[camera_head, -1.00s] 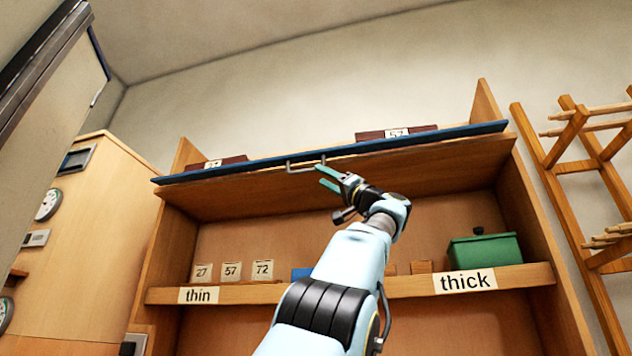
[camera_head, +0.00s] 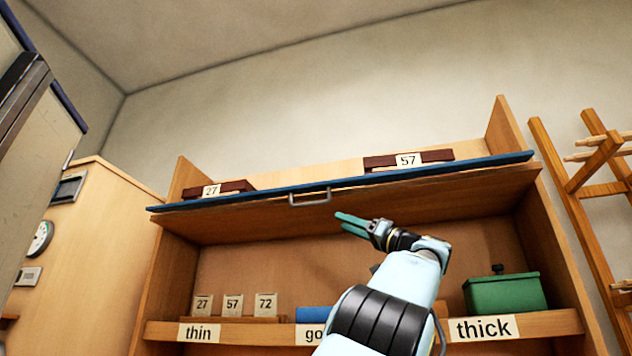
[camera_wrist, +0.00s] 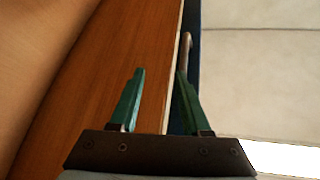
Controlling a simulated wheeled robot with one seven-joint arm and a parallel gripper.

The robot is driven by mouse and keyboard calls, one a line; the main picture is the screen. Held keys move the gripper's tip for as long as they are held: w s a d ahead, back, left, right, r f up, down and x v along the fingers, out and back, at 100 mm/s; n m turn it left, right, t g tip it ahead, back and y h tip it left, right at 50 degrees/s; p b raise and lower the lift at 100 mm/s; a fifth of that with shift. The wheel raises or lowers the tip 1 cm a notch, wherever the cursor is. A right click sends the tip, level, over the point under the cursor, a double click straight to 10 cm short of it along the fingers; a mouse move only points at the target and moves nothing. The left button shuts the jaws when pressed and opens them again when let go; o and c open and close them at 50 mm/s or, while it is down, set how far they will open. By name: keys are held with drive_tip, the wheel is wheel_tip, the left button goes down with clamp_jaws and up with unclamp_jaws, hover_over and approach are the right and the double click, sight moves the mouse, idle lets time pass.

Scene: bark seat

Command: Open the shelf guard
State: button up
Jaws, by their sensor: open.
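The shelf guard (camera_head: 420,174) is a long blue panel along the front of the upper shelf, seen nearly edge-on from below in the head view. A grey bar handle (camera_head: 310,197) hangs at its middle. My gripper (camera_head: 341,222) is open and empty, just below and right of the handle in the picture. In the wrist view the handle (camera_wrist: 187,42) shows beyond the right finger, beside the blue edge of the guard (camera_wrist: 193,60). Wood fills most of the space between my fingers (camera_wrist: 160,72). I cannot tell whether the right finger touches the handle.
Dark red boxes marked 27 (camera_head: 214,191) and 57 (camera_head: 409,162) sit above the guard. The lower shelf holds small numbered blocks (camera_head: 233,305) and a green lidded box (camera_head: 505,293). A wooden rack (camera_head: 575,190) stands at the right, a wooden cabinet (camera_head: 95,240) at the left.

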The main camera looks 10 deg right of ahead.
sight(315, 203)
drive_tip(key=a+r+n+g+p, duration=0.2)
drive_tip(key=p, duration=0.4)
drive_tip(key=w+a+r+n+g+y+p, duration=0.1)
drive_tip(key=a+n+g+p, duration=0.1)
drive_tip(key=p, duration=0.4)
drive_tip(key=a+r+n+g+y+p, duration=0.1)
drive_tip(key=a+r+n+g+p, duration=0.1)
drive_tip(key=p, duration=0.4)
drive_tip(key=shift+w+a+r+n, duration=0.35)
drive_tip(key=shift+a+n, duration=0.05)
drive_tip(key=shift+p+x, duration=0.35)
drive_tip(key=shift+x, duration=0.45)
drive_tip(key=shift+f+y, duration=0.1)
drive_tip(key=shift+y, duration=0.2)
clamp_jaws()
